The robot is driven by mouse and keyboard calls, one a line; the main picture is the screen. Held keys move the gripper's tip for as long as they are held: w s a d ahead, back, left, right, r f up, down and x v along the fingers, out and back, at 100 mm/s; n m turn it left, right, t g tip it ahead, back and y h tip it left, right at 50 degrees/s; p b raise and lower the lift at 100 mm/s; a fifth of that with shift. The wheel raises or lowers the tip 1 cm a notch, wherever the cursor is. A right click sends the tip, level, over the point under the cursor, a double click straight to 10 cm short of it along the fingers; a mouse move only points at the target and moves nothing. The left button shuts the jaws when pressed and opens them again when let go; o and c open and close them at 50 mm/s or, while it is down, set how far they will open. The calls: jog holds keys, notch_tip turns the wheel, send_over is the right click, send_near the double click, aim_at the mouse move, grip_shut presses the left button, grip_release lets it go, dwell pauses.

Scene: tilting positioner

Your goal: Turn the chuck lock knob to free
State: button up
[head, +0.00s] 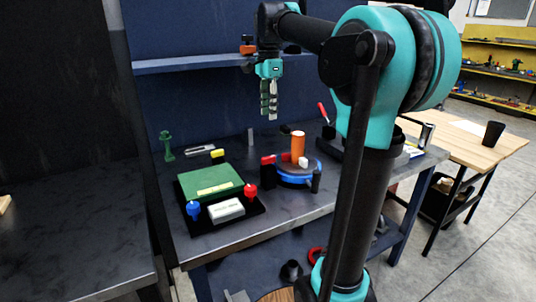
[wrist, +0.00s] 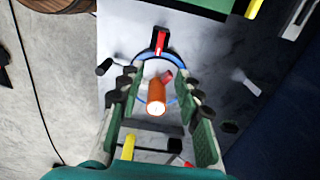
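The tilting positioner, with its blue ring (head: 295,180), stands on the grey bench. An orange cylinder (head: 298,145) stands upright in its middle, with red blocks (head: 268,160) and a white block (head: 303,162) around it. Black posts (head: 316,181) flank the ring. In the wrist view the orange cylinder (wrist: 156,95) shows end-on, with a red-and-black piece (wrist: 160,42) and a black knob-like rod (wrist: 104,67) at the ring's edge. I cannot tell which part is the chuck lock knob. My gripper (head: 268,116) hangs above the bench, pointing down, fingers apart and empty.
A green figure (head: 167,146) stands behind. A shelf (head: 190,65) runs along the back wall.

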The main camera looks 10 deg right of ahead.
aim_at(269, 157)
notch_tip(269, 157, down, 17)
jog(key=shift+r, duration=0.2)
dwell(0.4)
grip_shut()
